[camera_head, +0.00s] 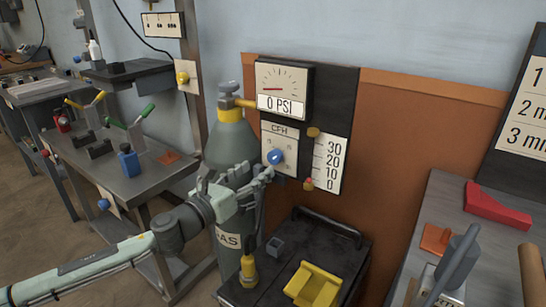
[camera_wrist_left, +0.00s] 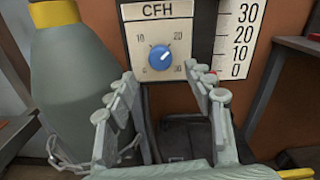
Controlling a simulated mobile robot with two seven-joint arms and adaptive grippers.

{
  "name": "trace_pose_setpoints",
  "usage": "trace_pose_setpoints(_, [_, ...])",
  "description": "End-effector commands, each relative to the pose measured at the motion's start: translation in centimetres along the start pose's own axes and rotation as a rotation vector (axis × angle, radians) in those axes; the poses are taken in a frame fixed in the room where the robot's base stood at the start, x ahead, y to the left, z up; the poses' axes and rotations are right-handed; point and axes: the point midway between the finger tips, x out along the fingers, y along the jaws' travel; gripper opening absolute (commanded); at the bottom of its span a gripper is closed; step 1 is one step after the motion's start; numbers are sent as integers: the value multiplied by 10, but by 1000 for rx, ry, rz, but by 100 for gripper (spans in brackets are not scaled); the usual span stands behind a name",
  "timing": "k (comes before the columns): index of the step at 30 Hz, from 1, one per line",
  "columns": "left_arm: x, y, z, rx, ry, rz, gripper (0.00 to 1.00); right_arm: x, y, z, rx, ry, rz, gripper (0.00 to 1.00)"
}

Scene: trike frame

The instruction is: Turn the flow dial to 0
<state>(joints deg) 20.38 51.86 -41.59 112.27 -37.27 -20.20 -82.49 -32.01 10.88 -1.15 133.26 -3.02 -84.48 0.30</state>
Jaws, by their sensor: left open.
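The flow dial is a blue round knob (camera_head: 275,156) on a white CFH plate (camera_head: 279,131), low on the dark gauge panel. In the left wrist view the knob (camera_wrist_left: 160,55) is near the top centre, ringed by marks including 10, 20 and 30. A pale mark on the knob seems to point up and right, toward the 20. My left gripper (camera_head: 259,175) is in front of and just below the dial. In the left wrist view its fingers (camera_wrist_left: 161,80) are spread, with nothing between them. My right gripper is in no view.
A grey gas cylinder (camera_head: 230,142) stands left of the panel. A 0 PSI gauge (camera_head: 284,88) is above the dial; a 0–30 scale (camera_head: 328,163) is at its right. A dark cart (camera_head: 262,292) with a yellow block (camera_head: 313,285) is below. Workbenches flank both sides.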

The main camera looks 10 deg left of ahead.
Motion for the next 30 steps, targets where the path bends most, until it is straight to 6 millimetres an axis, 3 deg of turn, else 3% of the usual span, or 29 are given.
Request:
trace_pose_setpoints(6, [37,-1,3,-7,-3,1,53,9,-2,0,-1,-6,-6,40])
trace_pose_setpoints(12, [60,0,1,-8,-2,2,53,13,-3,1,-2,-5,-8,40])
trace_pose_setpoints(23, [66,0,0,-9,-1,3,53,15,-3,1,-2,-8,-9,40])
trace_pose_setpoints(30, [66,0,0,-9,-1,3,23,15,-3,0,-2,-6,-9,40])
